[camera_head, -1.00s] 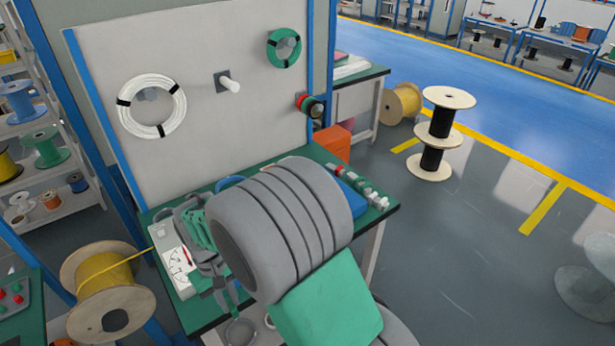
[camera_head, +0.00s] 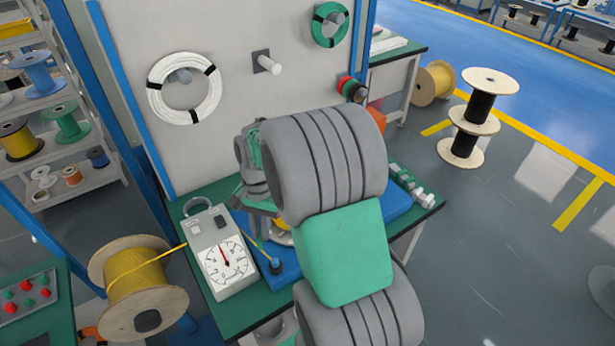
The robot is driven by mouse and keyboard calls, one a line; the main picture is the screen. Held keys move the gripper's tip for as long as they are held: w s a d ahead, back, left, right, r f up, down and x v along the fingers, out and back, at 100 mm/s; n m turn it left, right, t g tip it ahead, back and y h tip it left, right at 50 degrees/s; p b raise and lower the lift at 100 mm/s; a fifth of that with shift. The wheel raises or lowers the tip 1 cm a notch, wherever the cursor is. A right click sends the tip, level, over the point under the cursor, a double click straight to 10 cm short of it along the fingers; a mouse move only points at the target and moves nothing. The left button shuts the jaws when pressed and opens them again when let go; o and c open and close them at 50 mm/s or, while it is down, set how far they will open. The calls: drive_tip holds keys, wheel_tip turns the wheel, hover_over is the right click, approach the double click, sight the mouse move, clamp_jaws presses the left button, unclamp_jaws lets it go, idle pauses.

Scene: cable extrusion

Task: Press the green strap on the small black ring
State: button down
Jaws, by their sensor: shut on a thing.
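My gripper (camera_head: 262,205) is mostly hidden behind my own large grey and green arm links. Only grey and green parts of it show, above the blue base (camera_head: 285,268) on the bench. It is shut, but its fingertips and what they hold are hidden. A small dark round piece (camera_head: 276,266) stands on the blue base, at the lower end of a thin yellow strand (camera_head: 256,247); I cannot tell whether it is the small black ring. I cannot make out a green strap. A green coil with black ties (camera_head: 328,27) hangs on the wall panel.
A white dial meter (camera_head: 224,258) stands on the green bench (camera_head: 222,318), left of the blue base. Yellow cable runs to it from a spool (camera_head: 135,290). A white coil (camera_head: 158,100) and a peg (camera_head: 266,63) are on the panel. My arm blocks the bench's middle.

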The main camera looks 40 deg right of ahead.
drive_tip(key=w+d+r+m+t, duration=0.1)
drive_tip(key=d+r+m, duration=0.2)
drive_tip(key=d+m, duration=0.65)
drive_tip(key=w+d+r+m+t, duration=0.1)
drive_tip(key=d+r+m+t, duration=0.15)
drive_tip(key=d+m, duration=0.7)
drive_tip(key=shift+m+g+h, duration=0.3)
drive_tip(key=shift+m+g, duration=0.15)
drive_tip(key=shift+m, duration=0.15)
drive_tip(key=f+b, duration=0.2)
drive_tip(key=a+f+b, duration=0.1)
drive_tip(key=f+b, duration=0.4)
drive_tip(key=shift+a+f, duration=0.15)
drive_tip(key=shift+f, duration=0.1)
drive_tip(key=shift+w+r, duration=0.15)
drive_tip(key=shift+f, duration=0.25)
drive_tip(key=shift+f+b, duration=0.55)
drive_tip(key=shift+f, duration=0.75)
drive_tip(key=shift+f, duration=0.6)
